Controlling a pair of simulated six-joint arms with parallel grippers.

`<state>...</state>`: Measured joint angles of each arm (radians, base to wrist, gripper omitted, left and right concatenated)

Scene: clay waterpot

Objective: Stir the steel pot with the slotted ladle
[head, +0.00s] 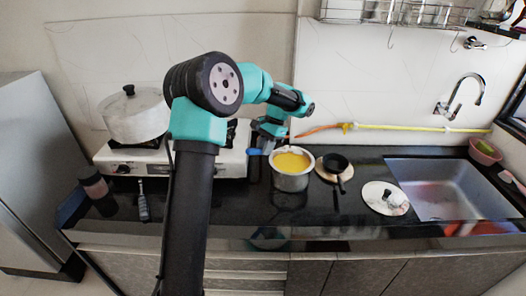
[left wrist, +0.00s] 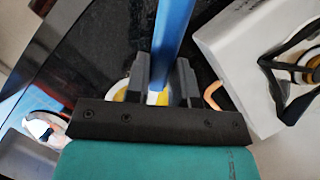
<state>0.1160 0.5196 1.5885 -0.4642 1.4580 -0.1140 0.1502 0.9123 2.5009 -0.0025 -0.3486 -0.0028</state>
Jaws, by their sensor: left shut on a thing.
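The steel pot (head: 291,180) stands on the black counter, right of the stove, filled with yellow contents. My left gripper (head: 268,143) is at the pot's back left, just above rim height. It is shut on a blue handle (left wrist: 172,35), which I take to be the slotted ladle's. The handle's blue end also shows beside the pot in the head view (head: 254,152). The ladle's head is not visible, so I cannot tell whether it is in the pot. Yellow shows between the fingers in the left wrist view. My right gripper is not in view.
A white stove (head: 228,163) with a lidded pot (head: 135,117) is at the left. A small black pan (head: 336,163) on a wooden board and a round lid (head: 377,197) lie right of the steel pot, before the sink (head: 433,181). A yellow hose runs along the wall.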

